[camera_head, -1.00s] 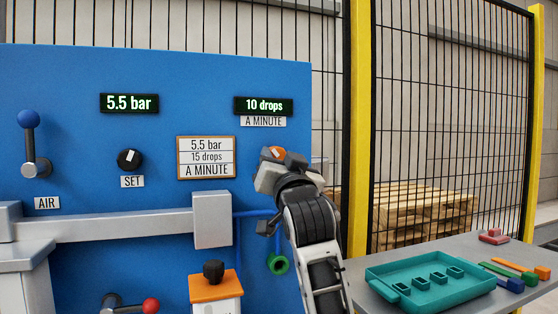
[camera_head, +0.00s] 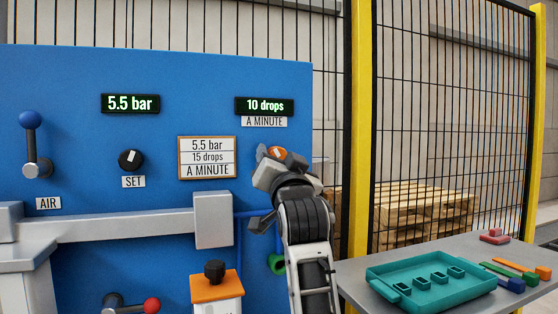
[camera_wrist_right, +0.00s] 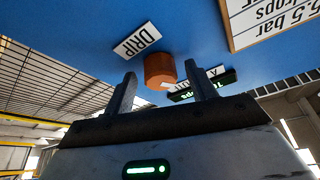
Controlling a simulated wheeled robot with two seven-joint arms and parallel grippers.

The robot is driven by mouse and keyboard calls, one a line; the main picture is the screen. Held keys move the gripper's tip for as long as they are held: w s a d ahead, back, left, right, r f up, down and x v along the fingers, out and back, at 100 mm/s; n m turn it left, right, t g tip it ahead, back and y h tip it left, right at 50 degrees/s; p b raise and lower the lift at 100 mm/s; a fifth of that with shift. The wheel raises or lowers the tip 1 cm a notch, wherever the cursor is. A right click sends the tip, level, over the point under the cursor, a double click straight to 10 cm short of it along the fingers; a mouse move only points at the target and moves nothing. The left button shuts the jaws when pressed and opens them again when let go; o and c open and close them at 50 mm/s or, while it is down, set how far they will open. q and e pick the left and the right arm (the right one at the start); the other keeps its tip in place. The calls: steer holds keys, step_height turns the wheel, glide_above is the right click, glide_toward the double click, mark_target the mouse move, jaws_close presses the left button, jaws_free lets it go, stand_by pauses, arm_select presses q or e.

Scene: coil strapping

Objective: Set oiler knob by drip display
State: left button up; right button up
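The orange oiler knob (camera_head: 278,153) with a white mark sits on the blue panel, partly hidden behind my right gripper (camera_head: 266,165). In the right wrist view the knob (camera_wrist_right: 159,70) shows beyond and between the two spread fingers of the right gripper (camera_wrist_right: 160,90), which is open and empty. A DRIP label (camera_wrist_right: 138,41) is beside it. The drip display (camera_head: 264,106) reads 10 drops, above an A MINUTE label. The target card (camera_head: 207,157) reads 5.5 bar, 15 drops a minute. The pressure display (camera_head: 130,103) reads 5.5 bar. My left gripper is not in view.
A black SET knob (camera_head: 131,160) and a blue-tipped AIR lever (camera_head: 32,145) are on the panel's left. A grey box (camera_head: 212,220) sticks out below the card. A teal tray (camera_head: 385,289) lies on the right table, before a mesh fence (camera_head: 450,110).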

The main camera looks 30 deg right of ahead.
steer(key=shift+s, duration=0.1)
arm_select(q)
steer(key=b, duration=0.2)
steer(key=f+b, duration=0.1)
steer(key=b, duration=0.1)
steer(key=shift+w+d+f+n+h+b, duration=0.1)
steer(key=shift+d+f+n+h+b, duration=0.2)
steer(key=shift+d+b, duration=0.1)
arm_select(e)
steer(key=v, duration=1.5)
steer(key=shift+s+f, duration=0.25)
steer(key=shift+s, duration=0.05)
steer(key=shift+a, duration=0.15)
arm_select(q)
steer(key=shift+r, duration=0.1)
